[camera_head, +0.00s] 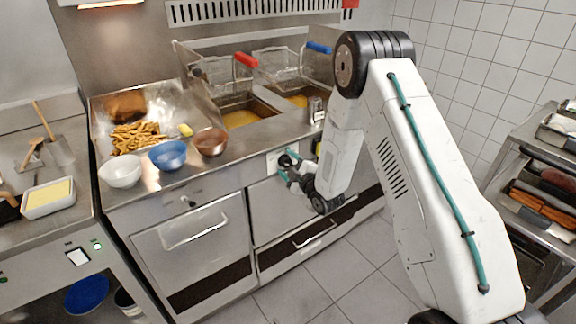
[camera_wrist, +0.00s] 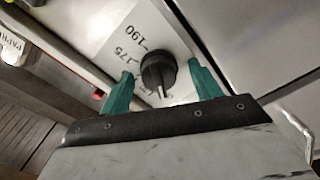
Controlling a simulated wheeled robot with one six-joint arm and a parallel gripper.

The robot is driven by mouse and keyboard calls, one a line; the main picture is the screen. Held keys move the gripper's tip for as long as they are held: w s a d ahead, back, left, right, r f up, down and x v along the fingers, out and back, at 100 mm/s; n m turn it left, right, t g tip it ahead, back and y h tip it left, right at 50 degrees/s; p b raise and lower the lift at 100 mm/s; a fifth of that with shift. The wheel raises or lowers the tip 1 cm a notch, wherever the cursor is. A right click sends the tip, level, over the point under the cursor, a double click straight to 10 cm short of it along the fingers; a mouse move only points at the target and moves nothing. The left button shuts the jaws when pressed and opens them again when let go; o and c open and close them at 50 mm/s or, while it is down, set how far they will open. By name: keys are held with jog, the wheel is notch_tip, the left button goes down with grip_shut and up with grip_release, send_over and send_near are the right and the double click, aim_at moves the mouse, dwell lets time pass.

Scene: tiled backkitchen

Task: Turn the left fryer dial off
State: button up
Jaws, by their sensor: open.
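The left fryer dial (camera_wrist: 158,72) is a black round knob on a white plate (camera_wrist: 128,40) with printed marks that include 190 and 175. In the wrist view my gripper (camera_wrist: 162,84) is open, with one teal finger on each side of the dial. I cannot tell whether either finger touches it. In the head view my gripper (camera_head: 290,168) is at the fryer's front panel, and the dial (camera_head: 284,160) shows partly behind the fingers. The fryer (camera_head: 240,104) has two oil wells with baskets above. Part of the dial's scale is hidden by the dial and fingers.
Bowls, a blue one (camera_head: 168,155) among them, stand on the steel counter left of the fryer, near fries (camera_head: 138,138). Cabinet doors (camera_head: 195,245) lie below the panel. A rack with trays (camera_head: 545,205) stands at right. The tiled floor (camera_head: 335,275) shows free room.

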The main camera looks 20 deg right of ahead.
jog(key=v, duration=0.7)
jog(key=shift+s, duration=0.35)
jog(key=shift+d, duration=0.1)
